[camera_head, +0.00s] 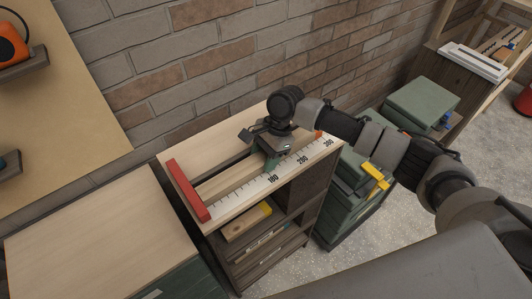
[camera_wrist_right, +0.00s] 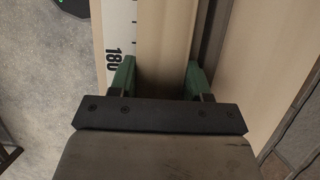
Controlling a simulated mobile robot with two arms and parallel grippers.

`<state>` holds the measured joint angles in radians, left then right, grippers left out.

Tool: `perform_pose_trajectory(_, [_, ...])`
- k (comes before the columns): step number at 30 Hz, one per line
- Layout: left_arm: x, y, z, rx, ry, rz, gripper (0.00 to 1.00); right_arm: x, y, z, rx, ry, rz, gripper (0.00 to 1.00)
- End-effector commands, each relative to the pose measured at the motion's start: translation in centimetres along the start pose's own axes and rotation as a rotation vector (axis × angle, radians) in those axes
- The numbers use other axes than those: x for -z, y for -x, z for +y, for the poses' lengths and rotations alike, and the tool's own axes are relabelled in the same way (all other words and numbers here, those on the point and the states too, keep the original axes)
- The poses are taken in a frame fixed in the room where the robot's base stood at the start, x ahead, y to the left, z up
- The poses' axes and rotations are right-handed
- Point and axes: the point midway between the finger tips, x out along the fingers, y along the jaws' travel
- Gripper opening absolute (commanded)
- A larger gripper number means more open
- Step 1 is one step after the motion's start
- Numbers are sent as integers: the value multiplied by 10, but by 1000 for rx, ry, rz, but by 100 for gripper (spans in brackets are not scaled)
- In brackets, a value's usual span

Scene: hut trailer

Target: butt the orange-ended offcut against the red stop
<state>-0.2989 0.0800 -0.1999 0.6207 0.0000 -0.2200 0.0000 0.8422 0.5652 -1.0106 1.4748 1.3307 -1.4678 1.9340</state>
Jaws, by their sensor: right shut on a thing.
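The pale wooden offcut (camera_head: 232,179) lies lengthwise on the bench top, behind the white ruler (camera_head: 238,196). A small orange patch (camera_head: 319,134) shows at the far right, past my gripper, and looks like its orange end. The red stop (camera_head: 188,190) stands across the ruler's left end. The offcut's plain left end is close to the stop; I cannot tell whether they touch. My right gripper (camera_head: 268,161) is shut on the offcut near the 180 mark. In the right wrist view, its green fingers (camera_wrist_right: 159,80) straddle the wood (camera_wrist_right: 162,40). My left gripper is out of view.
A shelf below the bench top holds a yellow-ended wood piece (camera_head: 264,209). Green drawers (camera_head: 345,205) stand to the right, with a yellow item (camera_head: 374,175) on them. A brick wall (camera_head: 210,60) is behind. Another wooden top (camera_head: 95,235) lies at left, clear.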

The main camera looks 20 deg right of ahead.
Motion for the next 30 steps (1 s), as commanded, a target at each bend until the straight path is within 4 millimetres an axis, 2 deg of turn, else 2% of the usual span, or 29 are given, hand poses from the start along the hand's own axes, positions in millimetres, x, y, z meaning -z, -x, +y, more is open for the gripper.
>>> perform_pose_trajectory(1, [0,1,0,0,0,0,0,-1,0,0,1,0,-1,49])
perform_pose_trajectory(6, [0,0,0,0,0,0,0,-1,0,0,1,0,0,75])
perform_pose_trajectory(7, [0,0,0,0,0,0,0,-1,0,0,1,0,0,77])
perform_pose_trajectory(23, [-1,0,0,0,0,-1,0,0,1,-1,4,-1,1,77])
perform_pose_trajectory(26, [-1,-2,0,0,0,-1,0,0,9,-2,6,0,1,77])
perform_pose_trajectory(30, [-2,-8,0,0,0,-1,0,1,32,-2,12,1,2,77])
